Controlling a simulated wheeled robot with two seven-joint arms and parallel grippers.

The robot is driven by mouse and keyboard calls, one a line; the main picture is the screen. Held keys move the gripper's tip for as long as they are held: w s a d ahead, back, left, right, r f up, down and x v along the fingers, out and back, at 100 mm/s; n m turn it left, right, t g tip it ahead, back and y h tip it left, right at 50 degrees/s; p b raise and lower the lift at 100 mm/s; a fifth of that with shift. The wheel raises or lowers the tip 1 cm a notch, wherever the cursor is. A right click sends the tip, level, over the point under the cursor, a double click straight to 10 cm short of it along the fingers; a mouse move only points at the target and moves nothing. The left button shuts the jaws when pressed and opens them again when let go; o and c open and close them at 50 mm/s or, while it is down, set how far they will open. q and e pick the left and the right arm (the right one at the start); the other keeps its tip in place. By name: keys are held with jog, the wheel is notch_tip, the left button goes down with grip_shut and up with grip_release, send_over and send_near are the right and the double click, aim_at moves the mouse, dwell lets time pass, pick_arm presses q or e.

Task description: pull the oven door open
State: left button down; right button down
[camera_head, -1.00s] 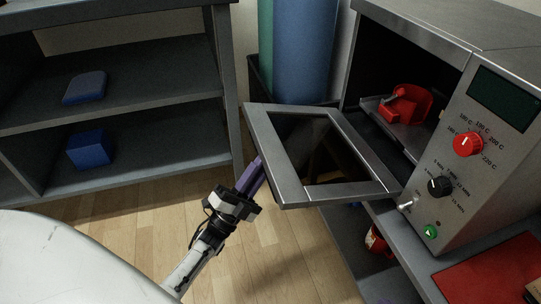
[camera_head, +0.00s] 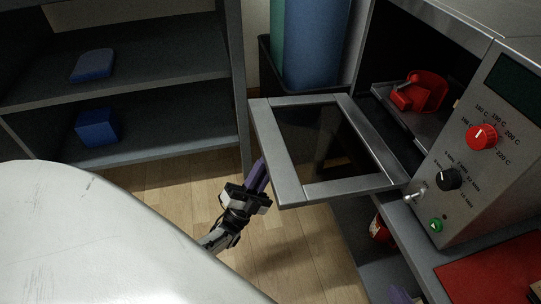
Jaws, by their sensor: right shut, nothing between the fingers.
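The oven (camera_head: 470,200) stands at the right with its front facing left. Its framed glass door (camera_head: 290,188) is hinged low and stands wide open, folded down and sticking out to the left, close to level. Inside the oven a red mug-like piece (camera_head: 428,92) sits on a grey tray (camera_head: 410,122).
A grey shelf unit (camera_head: 190,72) with two blue objects (camera_head: 92,66) stands at the left. A bin (camera_head: 265,75) with tall blue and green rolls (camera_head: 312,45) is behind the door. A red mat (camera_head: 490,272) lies at lower right. Wooden floor (camera_head: 290,250) shows below the door.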

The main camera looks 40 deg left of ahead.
pick_arm(q)
jog(key=shift+w+d+r, duration=0.1)
jog(key=shift+w+d, duration=0.1)
jog(key=shift+d, duration=0.1)
jog(key=c, duration=2)
grip_release()
jog(key=shift+c, duration=0.2)
jog(key=shift+a, duration=0.1)
jog(key=shift+s+a, duration=0.15)
